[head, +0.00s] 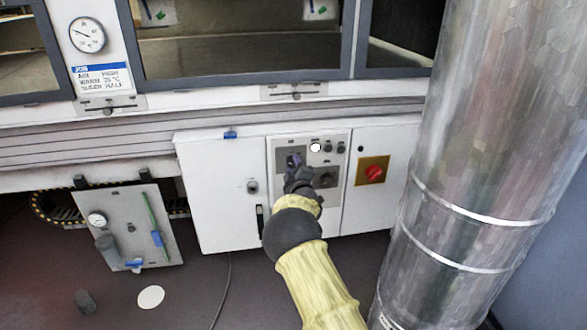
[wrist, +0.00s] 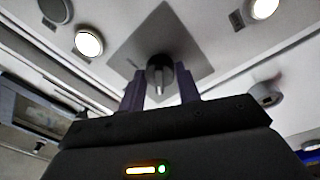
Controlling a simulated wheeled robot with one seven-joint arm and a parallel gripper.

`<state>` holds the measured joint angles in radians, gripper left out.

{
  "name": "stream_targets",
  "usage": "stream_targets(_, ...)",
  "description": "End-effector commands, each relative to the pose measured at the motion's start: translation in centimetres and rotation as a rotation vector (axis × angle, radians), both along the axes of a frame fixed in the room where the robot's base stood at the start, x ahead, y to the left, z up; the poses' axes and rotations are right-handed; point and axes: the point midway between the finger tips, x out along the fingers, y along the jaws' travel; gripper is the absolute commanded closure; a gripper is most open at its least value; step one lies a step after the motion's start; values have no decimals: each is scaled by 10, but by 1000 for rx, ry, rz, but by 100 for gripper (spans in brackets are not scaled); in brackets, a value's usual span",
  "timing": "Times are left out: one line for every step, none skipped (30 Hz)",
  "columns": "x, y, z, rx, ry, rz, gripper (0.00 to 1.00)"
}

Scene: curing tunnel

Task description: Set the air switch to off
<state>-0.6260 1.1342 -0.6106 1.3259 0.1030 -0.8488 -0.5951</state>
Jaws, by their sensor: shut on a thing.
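A dark rotary switch knob (wrist: 158,68), which may be the air switch, sits on a square grey plate (wrist: 197,57) in the wrist view. Its light pointer bar extends toward my gripper. My gripper (wrist: 161,92) has its two dark fingers on either side of the knob and is shut on it. In the head view the plate (head: 281,163) is at the upper left of a light control panel (head: 340,142), and my gripper (head: 293,162) covers most of the knob. The labels are too small to read, so the set position cannot be told.
A second dark knob (head: 328,178) is close to the right of my gripper. A lit white lamp (head: 315,147) is above it. A red knob on a yellow plate (head: 373,171) is further right. A large metal duct (head: 480,150) stands at the right.

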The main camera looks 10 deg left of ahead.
Motion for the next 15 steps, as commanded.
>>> stream_targets(0,2,0,-8,-2,3,90)
stream_targets(0,2,0,-12,-3,3,90)
stream_targets(0,2,0,-16,-4,2,90)
stream_targets(0,2,0,-17,-5,3,90)
stream_targets(0,2,0,-18,-6,3,90)
stream_targets(0,2,0,-20,-5,3,90)
stream_targets(0,2,0,-20,-5,3,90)
stream_targets(0,2,0,-20,-5,3,90)
stream_targets(0,2,0,-20,-5,3,90)
stream_targets(0,2,0,-19,-5,4,90)
stream_targets(0,2,0,-19,-5,4,90)
stream_targets(0,2,0,-19,-5,4,90)
stream_targets(0,2,0,-19,-5,4,90)
stream_targets(0,2,0,-19,-5,4,90)
stream_targets(-1,2,0,-19,-5,4,59)
